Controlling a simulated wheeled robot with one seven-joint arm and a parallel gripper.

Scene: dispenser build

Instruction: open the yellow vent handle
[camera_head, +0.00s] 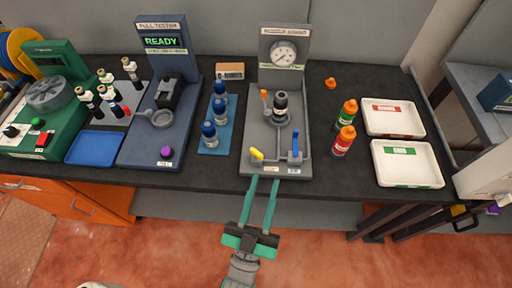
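The yellow vent handle (257,154) is at the front left of the grey test fixture (266,130), lying tilted low, pointing up-left. A blue handle (295,143) stands upright at the fixture's front right. My gripper (264,181) is at the fixture's front edge, just in front of and below the yellow handle in the picture. Its two long teal fingers are spread apart with nothing visible between them, and they look apart from the handle. A dark bottle-like part (281,104) stands in the middle of the fixture, below a round gauge (284,54).
A small orange lever (264,96) stands behind the yellow handle. Blue-capped bottles (209,131) stand left of the fixture. Orange- and green-capped bottles (343,140) and white trays (408,166) are to the right. Open floor lies in front of the black bench (210,178).

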